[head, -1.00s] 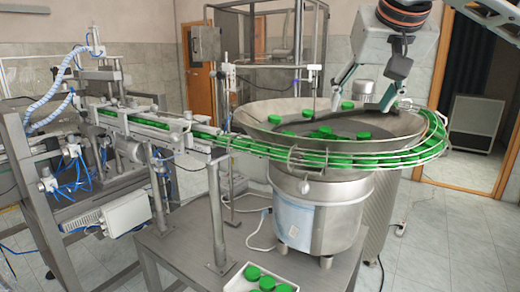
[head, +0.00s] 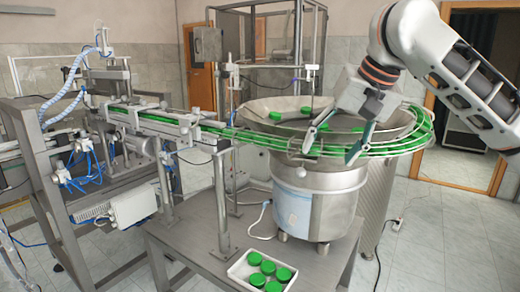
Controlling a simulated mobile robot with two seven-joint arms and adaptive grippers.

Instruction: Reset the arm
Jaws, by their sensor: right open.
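My right gripper (head: 331,151) is open, with its two fingers spread and nothing visible between them. It points down in front of the near rim of the steel feeder bowl (head: 262,104), overlapping the green cap track (head: 262,139) in the head view. I cannot tell whether the fingers touch the track. Several green caps (head: 275,115) lie in the bowl; the gripper and forearm hide part of its right side. My left gripper is not in view.
A white tray (head: 234,271) with several green caps (head: 267,267) sits at the table's front edge. The capping machine and conveyor (head: 150,120) stand to the left. A steel post (head: 222,195) rises from the metal table (head: 190,240). Open floor lies to the right.

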